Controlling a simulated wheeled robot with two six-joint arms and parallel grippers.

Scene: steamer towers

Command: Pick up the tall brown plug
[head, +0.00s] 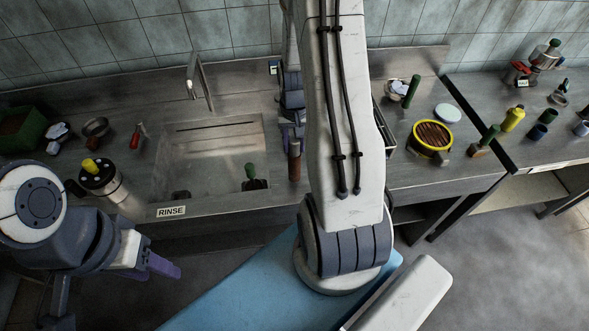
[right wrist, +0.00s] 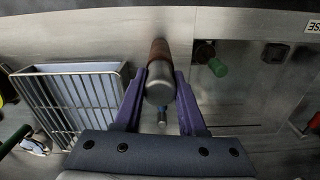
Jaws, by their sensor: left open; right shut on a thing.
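The tall brown plug (head: 294,166) is upright at the right edge of the sink in the head view. In the right wrist view the plug (right wrist: 159,50) shows a brown shaft and a rounded grey end between the purple fingers. My right gripper (head: 292,136) is shut on it, and its fingers (right wrist: 161,82) flank the grey end. I cannot tell whether the plug's lower end touches the counter. My left gripper (head: 160,268) is open and empty, low in front of the counter at the left.
The sink (head: 205,150) lies left of the plug, with a green-handled tool (head: 252,177) in it. A wire rack (right wrist: 75,100) is close on the plug's other side. A yellow-rimmed pot (head: 432,150) and several bottles stand farther right.

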